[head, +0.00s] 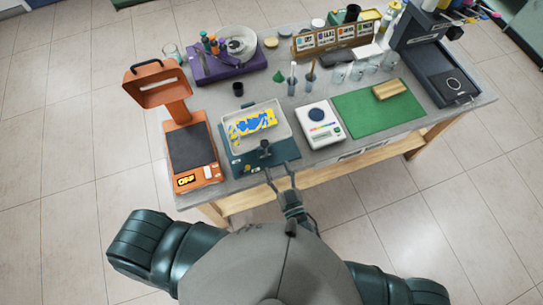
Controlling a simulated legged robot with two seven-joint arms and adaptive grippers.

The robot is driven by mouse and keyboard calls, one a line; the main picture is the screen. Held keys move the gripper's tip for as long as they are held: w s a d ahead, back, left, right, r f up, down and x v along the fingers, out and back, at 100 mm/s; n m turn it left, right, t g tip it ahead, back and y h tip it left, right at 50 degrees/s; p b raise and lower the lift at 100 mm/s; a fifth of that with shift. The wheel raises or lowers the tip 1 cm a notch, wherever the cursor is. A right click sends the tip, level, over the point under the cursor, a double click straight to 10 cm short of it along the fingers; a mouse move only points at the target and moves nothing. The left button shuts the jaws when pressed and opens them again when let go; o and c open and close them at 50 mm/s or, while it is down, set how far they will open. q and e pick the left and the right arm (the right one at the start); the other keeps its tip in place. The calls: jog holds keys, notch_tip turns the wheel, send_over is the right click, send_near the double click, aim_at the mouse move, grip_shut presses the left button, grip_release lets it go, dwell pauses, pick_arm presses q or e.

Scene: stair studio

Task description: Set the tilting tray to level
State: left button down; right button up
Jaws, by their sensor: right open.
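The tilting tray (282,119) is a white, shallow tray on a dark teal base (243,165) near the front edge of the bench. A yellow and blue patterned patch (252,124) shows in it. A dark knob or lever (265,151) stands at the tray's front side. The tray's exact tilt is hard to tell from above. My right gripper (280,173) is open and empty at the bench's front edge, just in front of the base and the dark knob. It looks apart from the knob. My left gripper is not in view.
An orange device (192,148) with an "OFF" display stands left of the tray. A white scale (319,124) and a green mat (378,108) lie to the right.

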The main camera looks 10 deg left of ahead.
jog(key=shift+s+d, duration=0.4)
jog(key=shift+s, duration=0.05)
